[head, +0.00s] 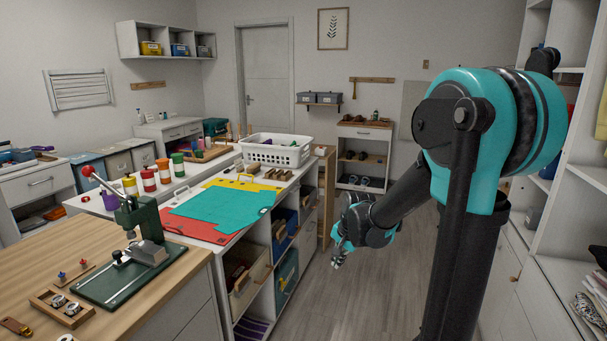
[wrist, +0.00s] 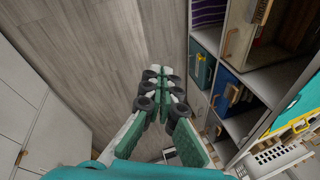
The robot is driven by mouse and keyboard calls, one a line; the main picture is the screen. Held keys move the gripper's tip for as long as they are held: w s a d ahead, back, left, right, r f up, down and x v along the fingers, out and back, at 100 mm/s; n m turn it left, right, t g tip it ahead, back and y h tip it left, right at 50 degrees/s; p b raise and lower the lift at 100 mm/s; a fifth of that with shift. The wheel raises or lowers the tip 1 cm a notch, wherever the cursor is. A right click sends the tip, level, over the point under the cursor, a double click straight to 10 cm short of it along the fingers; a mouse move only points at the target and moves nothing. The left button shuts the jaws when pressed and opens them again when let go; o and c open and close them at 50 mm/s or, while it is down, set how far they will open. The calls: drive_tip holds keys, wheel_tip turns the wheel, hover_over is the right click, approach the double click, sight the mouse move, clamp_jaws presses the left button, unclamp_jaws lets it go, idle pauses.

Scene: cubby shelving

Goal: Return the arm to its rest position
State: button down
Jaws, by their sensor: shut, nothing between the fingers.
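My gripper (head: 339,255) hangs low over the wood floor in the head view, to the right of the cubby unit. In the wrist view my gripper (wrist: 164,78) has its fingertips together, with nothing held between them. My teal and black arm reaches down and forward from the right side of the head view. The gripper stands apart from the cubbies, with bare floor (wrist: 95,45) beyond its tips.
The cubby unit (head: 262,244) with bins stands left of my gripper. Its top holds teal and red sheets and a white basket (head: 276,151). White shelving (head: 560,235) stands close on the right. The floor aisle (head: 370,290) between them is clear.

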drive_tip(key=s+d+f+n, duration=0.2)
drive_tip(key=s+d+n, duration=0.2)
drive_tip(key=s, duration=0.6)
drive_tip(key=s+d+f+n+h, duration=0.1)
drive_tip(key=s+d+n, duration=0.3)
drive_tip(key=s, duration=0.6)
drive_tip(key=shift+d+f+t+h, duration=0.2)
drive_tip(key=shift+f+t+h, duration=0.1)
drive_tip(key=shift+f+t, duration=0.15)
